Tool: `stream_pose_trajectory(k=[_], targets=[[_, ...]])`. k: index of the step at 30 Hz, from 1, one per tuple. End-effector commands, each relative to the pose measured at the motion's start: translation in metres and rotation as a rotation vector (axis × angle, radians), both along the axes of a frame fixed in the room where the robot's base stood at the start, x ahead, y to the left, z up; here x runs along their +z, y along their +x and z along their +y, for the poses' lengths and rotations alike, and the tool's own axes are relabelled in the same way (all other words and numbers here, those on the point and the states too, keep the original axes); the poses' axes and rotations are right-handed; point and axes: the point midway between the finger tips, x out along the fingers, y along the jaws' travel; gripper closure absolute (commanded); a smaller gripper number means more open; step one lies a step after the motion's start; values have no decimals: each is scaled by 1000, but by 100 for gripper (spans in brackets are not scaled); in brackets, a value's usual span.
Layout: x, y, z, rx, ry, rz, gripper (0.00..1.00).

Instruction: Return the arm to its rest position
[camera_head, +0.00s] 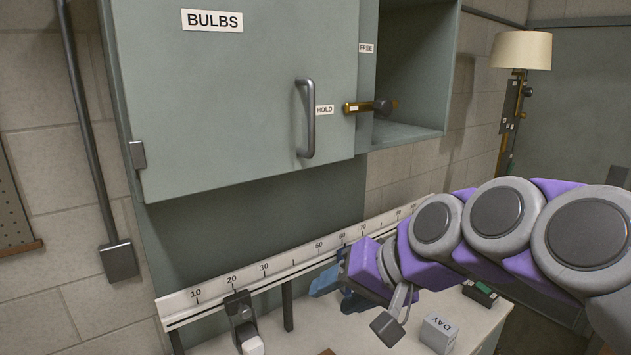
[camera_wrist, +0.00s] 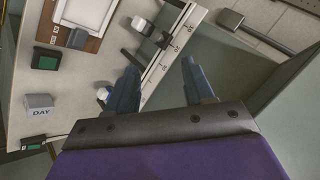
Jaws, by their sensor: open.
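My arm (camera_head: 500,225), purple and grey, reaches in from the right in the head view, bent and low in front of the wall rail. My gripper (camera_head: 335,290) is at its left end, above the bench and below the cabinet, its blue fingers partly hidden by the wrist. In the wrist view my gripper (camera_wrist: 162,75) shows two blue fingers spread apart with nothing between them. The numbered rail (camera_wrist: 168,55) passes behind the gap between the fingers.
A grey BULBS cabinet (camera_head: 240,90) with a handle (camera_head: 306,120) hangs above; a brass latch (camera_head: 362,107) sits beside its HOLD label. A numbered rail (camera_head: 215,290) carries a black slider (camera_head: 240,315). A DAY block (camera_head: 438,333) stands on the bench. A lamp (camera_head: 521,50) stands far right.

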Motion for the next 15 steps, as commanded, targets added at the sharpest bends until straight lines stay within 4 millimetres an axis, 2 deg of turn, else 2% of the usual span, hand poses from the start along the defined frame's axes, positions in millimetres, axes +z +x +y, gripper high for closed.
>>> stream_pose_trajectory(k=[1, 3, 5, 9, 12, 15], targets=[[-31, -22, 0, 25, -81, 44, 48], [-71, -51, -5, 55, -185, 110, 48], [-102, -77, -14, 76, -268, 166, 48], [-167, -139, -45, 109, -444, 314, 48], [-201, -179, -68, 119, -541, 412, 48], [-223, -210, -86, 123, -606, 491, 48]])
